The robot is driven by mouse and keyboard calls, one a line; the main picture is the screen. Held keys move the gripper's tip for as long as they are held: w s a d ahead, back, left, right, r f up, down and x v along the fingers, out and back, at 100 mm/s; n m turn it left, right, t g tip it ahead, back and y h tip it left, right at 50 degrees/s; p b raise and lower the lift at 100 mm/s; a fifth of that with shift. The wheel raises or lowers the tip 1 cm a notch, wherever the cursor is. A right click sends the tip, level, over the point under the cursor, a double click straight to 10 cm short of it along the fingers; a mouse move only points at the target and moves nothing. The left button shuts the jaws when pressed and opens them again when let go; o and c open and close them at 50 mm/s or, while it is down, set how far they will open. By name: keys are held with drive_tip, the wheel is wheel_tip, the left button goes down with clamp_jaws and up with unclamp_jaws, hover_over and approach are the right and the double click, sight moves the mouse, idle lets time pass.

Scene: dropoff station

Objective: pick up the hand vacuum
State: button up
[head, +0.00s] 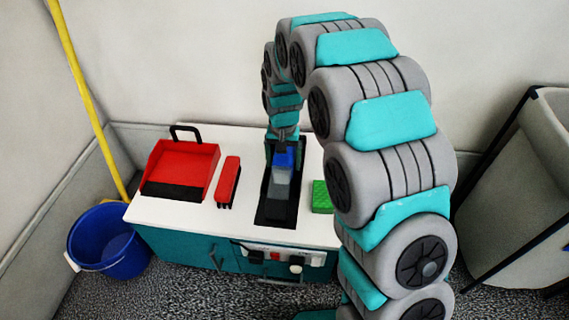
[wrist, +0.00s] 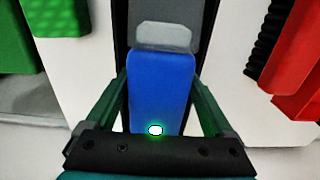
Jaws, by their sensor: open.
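The hand vacuum (head: 281,178) lies on a black mat (head: 276,212) on the white-topped cabinet in the head view. Its blue body (wrist: 160,85) fills the middle of the wrist view, with a grey part beyond it and a small lit green-white light on it. My gripper (wrist: 160,90) is open, with one dark green finger on each side of the blue body. I cannot tell whether the fingers touch it. In the head view my arm comes down from above onto the vacuum's far end and partly hides it.
A red dustpan (head: 183,167) and a red brush (head: 228,181) lie left of the mat, and a green sponge-like block (head: 321,196) lies right. A blue bucket (head: 106,240) and a yellow pole (head: 88,100) stand left of the cabinet. A grey bin (head: 520,200) stands at right.

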drive_tip(key=shift+s+d, duration=0.1)
drive_tip(key=shift+s, duration=0.1)
drive_tip(key=shift+d, duration=0.1)
drive_tip(key=shift+c, duration=1.2)
drive_tip(key=shift+s, duration=0.1)
clamp_jaws()
